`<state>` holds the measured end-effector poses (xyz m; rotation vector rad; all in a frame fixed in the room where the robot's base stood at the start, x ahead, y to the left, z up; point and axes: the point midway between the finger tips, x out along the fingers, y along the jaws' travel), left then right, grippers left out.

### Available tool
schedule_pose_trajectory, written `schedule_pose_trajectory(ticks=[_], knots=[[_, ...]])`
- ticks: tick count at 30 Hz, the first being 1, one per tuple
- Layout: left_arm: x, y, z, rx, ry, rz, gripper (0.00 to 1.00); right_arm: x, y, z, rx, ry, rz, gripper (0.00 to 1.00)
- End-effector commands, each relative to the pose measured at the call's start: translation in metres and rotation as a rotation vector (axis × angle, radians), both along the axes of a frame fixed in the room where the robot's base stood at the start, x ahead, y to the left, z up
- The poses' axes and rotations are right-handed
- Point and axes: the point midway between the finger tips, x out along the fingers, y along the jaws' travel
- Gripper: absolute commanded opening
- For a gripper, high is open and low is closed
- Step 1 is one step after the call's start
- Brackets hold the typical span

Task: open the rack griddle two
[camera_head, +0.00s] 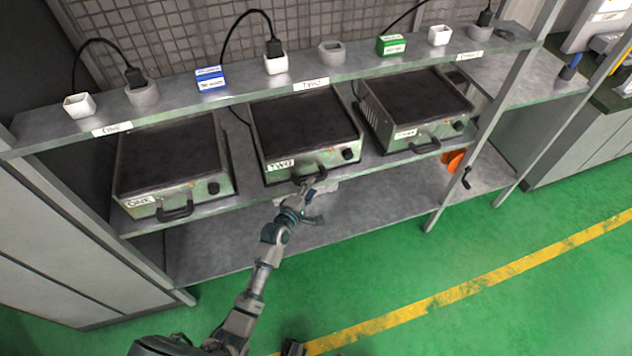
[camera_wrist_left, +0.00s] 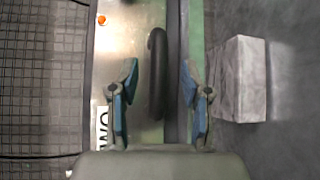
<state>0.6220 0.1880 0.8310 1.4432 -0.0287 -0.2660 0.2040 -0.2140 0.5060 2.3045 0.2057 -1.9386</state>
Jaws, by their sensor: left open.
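Griddle two (camera_head: 305,125) is the middle of three griddles on the rack shelf, with a dark flat top, a pale green front and a "TWO" label. Its black handle (camera_head: 309,177) sticks out at the front, partly hidden by my left gripper (camera_head: 310,200). In the left wrist view the handle (camera_wrist_left: 157,73) lies between the two open fingers of my left gripper (camera_wrist_left: 160,90), with a gap on each side. An orange lamp (camera_wrist_left: 101,20) shows on the griddle's front. My right gripper is not clearly in view.
Griddle one (camera_head: 172,160) stands to the left and griddle three (camera_head: 415,105) to the right. An upper shelf (camera_head: 350,66) with sockets and plugs runs above them. A pale block (camera_wrist_left: 246,78) sits on the lower shelf, below the handle. Rack posts (camera_head: 470,150) stand at the right.

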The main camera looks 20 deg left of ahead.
Motion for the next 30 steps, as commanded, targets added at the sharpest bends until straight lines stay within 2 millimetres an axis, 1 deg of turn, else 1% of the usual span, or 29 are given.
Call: schedule_pose_trajectory(ticks=[1,3,6,10,18,20,21,24,30], knots=[[0.01,-0.001,-0.003,0.001,0.0,0.0,0.47,0.001,0.001,0.003,0.001,-0.002,-0.001,0.0],[0.02,-0.001,-0.004,0.0,-0.001,0.001,0.47,0.003,0.002,0.009,0.0,-0.003,-0.002,0.0],[0.03,-0.002,-0.006,-0.001,0.0,0.001,0.47,0.005,0.003,0.016,-0.002,-0.005,-0.002,0.0],[0.037,-0.005,-0.006,0.001,0.0,0.001,0.47,0.006,0.002,0.02,0.0,-0.007,-0.003,0.0],[0.038,-0.009,-0.005,0.004,-0.001,0.0,0.47,0.006,0.001,0.021,0.001,-0.005,-0.003,0.0],[0.038,-0.009,-0.005,0.004,-0.001,0.0,0.33,0.007,0.001,0.021,0.0,-0.005,-0.003,0.0],[0.038,-0.009,-0.005,0.003,0.0,0.001,0.23,0.006,0.001,0.021,0.0,-0.005,-0.003,0.0],[0.038,-0.007,-0.006,0.002,0.0,0.001,0.0,0.006,0.001,0.02,0.0,-0.005,-0.003,0.0],[0.037,-0.006,-0.007,0.001,0.002,0.0,0.0,0.006,0.001,0.02,0.001,-0.004,-0.003,0.0]])
